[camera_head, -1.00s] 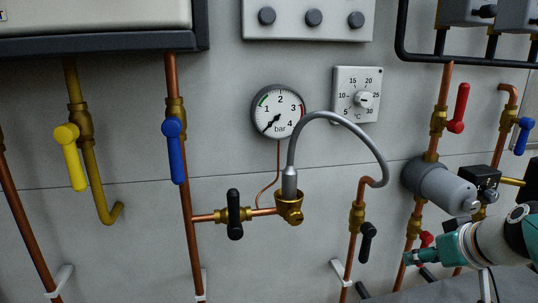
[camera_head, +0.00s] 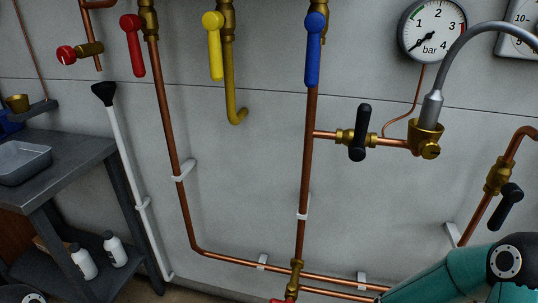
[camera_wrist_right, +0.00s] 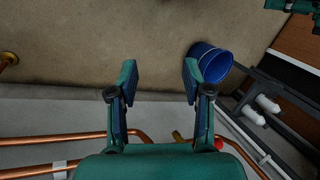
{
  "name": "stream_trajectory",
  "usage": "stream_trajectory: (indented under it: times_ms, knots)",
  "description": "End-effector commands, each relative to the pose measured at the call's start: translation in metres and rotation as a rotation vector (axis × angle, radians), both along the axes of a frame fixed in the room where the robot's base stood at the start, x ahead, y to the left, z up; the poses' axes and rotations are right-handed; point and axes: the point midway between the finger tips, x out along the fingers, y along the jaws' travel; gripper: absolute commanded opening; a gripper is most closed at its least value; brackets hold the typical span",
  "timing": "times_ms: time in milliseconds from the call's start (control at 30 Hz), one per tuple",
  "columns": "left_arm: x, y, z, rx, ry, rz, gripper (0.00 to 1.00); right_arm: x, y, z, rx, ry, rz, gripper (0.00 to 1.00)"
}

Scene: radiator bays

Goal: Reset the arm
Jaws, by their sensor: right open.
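My right arm (camera_head: 465,280) shows in the head view at the lower right, in front of the copper pipes. Its gripper is outside that view. In the right wrist view my right gripper (camera_wrist_right: 157,82) is open, with its two fingers apart and nothing between them. It hangs over the bare floor, with the wall pipes close below it in the picture.
A pressure gauge (camera_head: 433,28), a blue valve handle (camera_head: 314,48) and a black valve handle (camera_head: 360,132) are on the wall. A workbench (camera_head: 62,172) holds a grey tray (camera_head: 20,162). A blue bucket (camera_wrist_right: 212,62) stands on the floor. Copper pipes (camera_wrist_right: 70,142) run near the gripper.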

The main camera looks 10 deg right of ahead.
Motion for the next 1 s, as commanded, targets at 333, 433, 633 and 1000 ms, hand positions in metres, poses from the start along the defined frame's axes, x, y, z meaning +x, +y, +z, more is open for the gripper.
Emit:
stream_trajectory:
  times_ms: [333,433,633,1000]
  knots:
    - [0.0,0.0,-0.016,0.0,0.0,0.0,0.0,-0.089,0.084,-0.103,-0.051,0.132,0.055,0.5]
    - [0.0,0.0,-0.015,0.0,0.0,0.0,0.0,-0.089,0.085,-0.108,-0.072,0.097,-0.026,0.5]
    - [0.0,0.0,-0.002,0.0,0.001,0.0,0.0,-0.053,0.081,-0.096,-0.09,-0.012,-0.251,0.5]
    - [0.0,0.0,0.092,0.0,0.0,0.0,0.0,-0.053,0.081,-0.001,-0.091,-0.011,-0.244,0.5]
